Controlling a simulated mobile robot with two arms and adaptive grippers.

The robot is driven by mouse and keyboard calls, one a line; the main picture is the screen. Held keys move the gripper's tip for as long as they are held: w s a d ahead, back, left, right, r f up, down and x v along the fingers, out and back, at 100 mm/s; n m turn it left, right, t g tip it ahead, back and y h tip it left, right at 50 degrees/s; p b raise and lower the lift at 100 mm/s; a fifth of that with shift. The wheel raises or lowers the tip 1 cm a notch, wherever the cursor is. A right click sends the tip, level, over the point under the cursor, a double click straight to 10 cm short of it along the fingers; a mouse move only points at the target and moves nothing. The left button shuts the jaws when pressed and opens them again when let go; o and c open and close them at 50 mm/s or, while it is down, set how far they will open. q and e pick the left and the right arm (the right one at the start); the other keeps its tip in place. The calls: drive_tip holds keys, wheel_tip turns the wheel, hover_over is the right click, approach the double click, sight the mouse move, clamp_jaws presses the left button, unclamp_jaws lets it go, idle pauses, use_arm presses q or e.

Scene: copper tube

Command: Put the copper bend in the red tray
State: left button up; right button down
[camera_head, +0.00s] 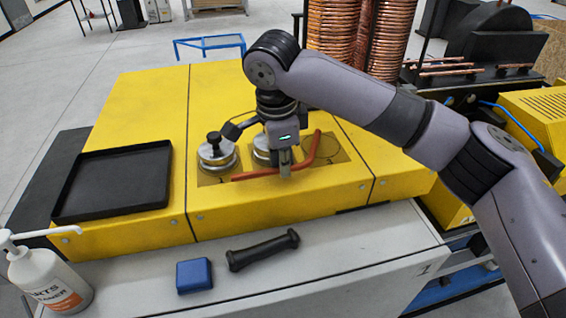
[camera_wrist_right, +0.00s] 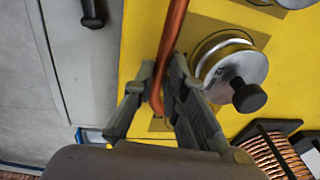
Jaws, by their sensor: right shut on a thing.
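The copper bend (camera_head: 252,174) is an orange-brown bent tube over the yellow machine top, with one leg running left and the other angled up to the right. My right gripper (camera_head: 284,170) points down and is shut on it near the middle. In the right wrist view the copper bend (camera_wrist_right: 172,42) passes between the two fingers of the gripper (camera_wrist_right: 163,72). I cannot tell whether the tube touches the surface. No red tray shows; a flat black tray (camera_head: 117,178) lies empty on the left of the machine top. My left gripper is not in view.
Round metal dies with black knobs (camera_head: 216,152) stand beside the gripper; one also shows in the wrist view (camera_wrist_right: 232,70). Copper coils (camera_head: 335,35) stand behind.

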drive_tip(key=shift+f, duration=0.9)
drive_tip(key=c, duration=1.6)
unclamp_jaws()
